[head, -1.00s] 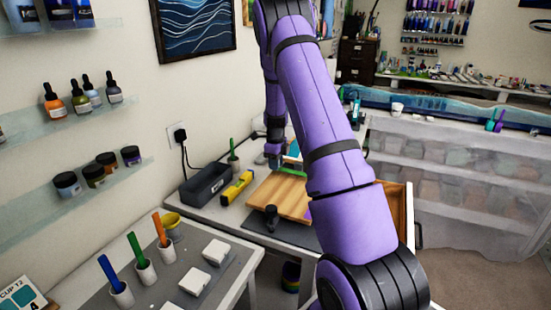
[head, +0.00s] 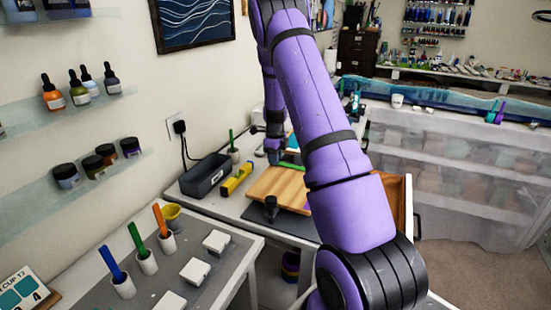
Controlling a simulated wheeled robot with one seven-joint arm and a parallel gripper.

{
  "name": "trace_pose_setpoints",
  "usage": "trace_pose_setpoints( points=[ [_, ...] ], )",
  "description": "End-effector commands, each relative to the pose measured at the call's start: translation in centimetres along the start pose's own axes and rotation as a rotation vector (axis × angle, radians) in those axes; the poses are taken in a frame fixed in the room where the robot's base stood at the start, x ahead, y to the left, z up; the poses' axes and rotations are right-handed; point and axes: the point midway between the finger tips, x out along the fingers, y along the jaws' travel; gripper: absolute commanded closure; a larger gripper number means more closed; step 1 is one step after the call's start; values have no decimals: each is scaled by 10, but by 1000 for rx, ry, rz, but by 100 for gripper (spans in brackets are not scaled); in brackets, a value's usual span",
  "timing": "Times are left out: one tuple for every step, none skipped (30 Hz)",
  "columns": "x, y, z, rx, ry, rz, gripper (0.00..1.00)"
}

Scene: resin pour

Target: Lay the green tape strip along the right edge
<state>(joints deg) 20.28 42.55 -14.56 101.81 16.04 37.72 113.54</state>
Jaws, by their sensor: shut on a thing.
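The wooden board (head: 272,187) lies on the far worktable, and my arm covers its right part. The green tape strip (head: 290,165) shows as a thin green line by the board's far edge. My gripper (head: 273,158) is small and dark at the far side of the board, shut on the green strip near the strip's left end. The strip's right end is hidden behind my arm. I cannot tell whether the strip touches the board. A bit of purple (head: 306,207) shows at the board's near right, beside my arm.
A yellow level (head: 237,179) and a dark grey bin (head: 206,176) lie left of the board. A black-handled tool (head: 271,209) stands at its near edge. A cup with a green stick (head: 233,152) stands behind. A nearer table (head: 235,262) holds cups and white blocks.

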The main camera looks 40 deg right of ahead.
Motion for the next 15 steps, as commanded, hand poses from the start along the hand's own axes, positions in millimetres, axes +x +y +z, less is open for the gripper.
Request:
trace_pose_setpoints(
  points=[
    [0,0,0,-1,0,0,94],
    [0,0,0,0,0,0,94],
    [0,0,0,0,0,0,94],
    [0,0,0,0,0,0,94],
    [1,0,0,0,0,0,94],
    [1,0,0,0,0,0,94],
    [2,0,0,0,0,0,94],
    [2,0,0,0,0,0,94],
    [2,0,0,0,0,0,94],
    [3,0,0,0,0,0,94],
    [4,0,0,0,0,1,94],
    [4,0,0,0,0,1,94],
    [4,0,0,0,0,1,72],
    [4,0,0,0,0,1,65],
    [4,0,0,0,0,1,56]
  ],
)
